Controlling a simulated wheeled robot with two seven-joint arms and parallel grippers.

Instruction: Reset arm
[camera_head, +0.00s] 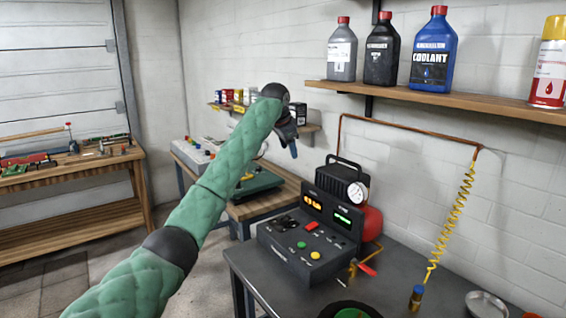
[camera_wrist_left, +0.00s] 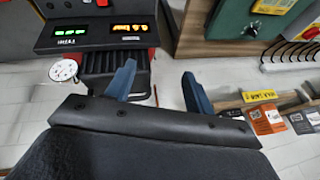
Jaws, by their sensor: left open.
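My left arm in its green padded sleeve (camera_head: 215,180) reaches up from the bottom left in the head view. My left gripper (camera_head: 291,140) is at its end, raised in the air above the far end of the dark workbench. In the left wrist view the two blue fingers of the left gripper (camera_wrist_left: 158,85) stand apart with nothing between them. My right gripper does not show in either view.
A control box (camera_head: 310,240) with coloured buttons and lit displays stands on the dark bench (camera_head: 262,275), beside a gauge (camera_head: 357,193). Bottles (camera_head: 433,50) stand on a wall shelf (camera_head: 430,100). A wooden bench (camera_head: 70,220) is at the left. Floor between the benches is clear.

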